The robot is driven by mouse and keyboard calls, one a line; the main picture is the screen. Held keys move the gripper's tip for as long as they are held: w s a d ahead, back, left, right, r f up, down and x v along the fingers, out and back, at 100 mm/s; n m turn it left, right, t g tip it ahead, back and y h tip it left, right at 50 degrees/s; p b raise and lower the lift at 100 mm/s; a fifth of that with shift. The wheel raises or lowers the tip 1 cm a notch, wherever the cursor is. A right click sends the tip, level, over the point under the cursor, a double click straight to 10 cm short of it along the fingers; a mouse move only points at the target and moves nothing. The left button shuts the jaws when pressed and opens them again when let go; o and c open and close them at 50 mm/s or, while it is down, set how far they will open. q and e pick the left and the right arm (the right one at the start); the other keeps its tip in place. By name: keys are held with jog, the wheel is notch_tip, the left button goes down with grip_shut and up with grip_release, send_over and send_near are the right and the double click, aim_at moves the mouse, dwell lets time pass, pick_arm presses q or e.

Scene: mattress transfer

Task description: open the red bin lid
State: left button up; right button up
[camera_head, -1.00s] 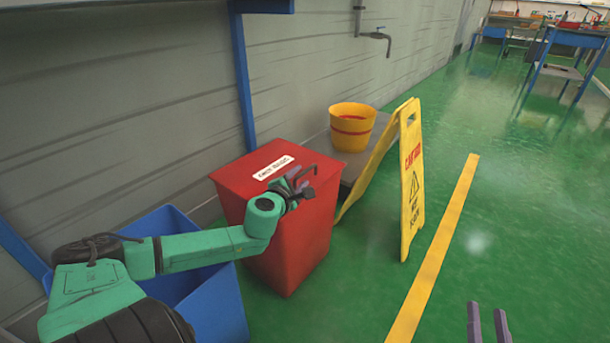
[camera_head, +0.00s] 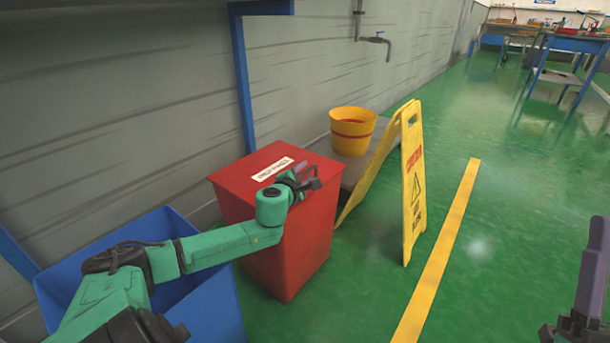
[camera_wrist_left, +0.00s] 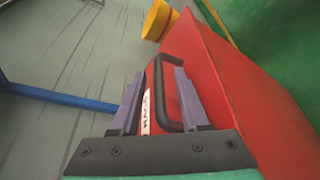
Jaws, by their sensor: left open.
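The red bin (camera_head: 290,255) stands by the wall with its flat red lid (camera_head: 235,178) closed. A white label (camera_head: 272,169) lies on the lid. My left gripper (camera_head: 309,174) is open at the lid's right edge. In the left wrist view its two purple fingers (camera_wrist_left: 158,76) stand apart, with the lid's dark handle (camera_wrist_left: 159,92) showing between them; I cannot tell whether they touch it. The label (camera_wrist_left: 147,108) shows beside the handle. My right gripper (camera_head: 590,285) is at the right edge, partly cut off, and its opening is unclear.
A blue bin (camera_head: 215,305) stands left of the red bin, under my left arm. A yellow bucket (camera_head: 352,140) sits on a low grey platform (camera_head: 352,172) behind. A yellow caution sign (camera_head: 413,195) stands to the right. Green floor beyond the yellow line (camera_head: 436,265) is clear.

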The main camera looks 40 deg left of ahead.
pick_arm(q)
grip_shut()
dwell(1.4)
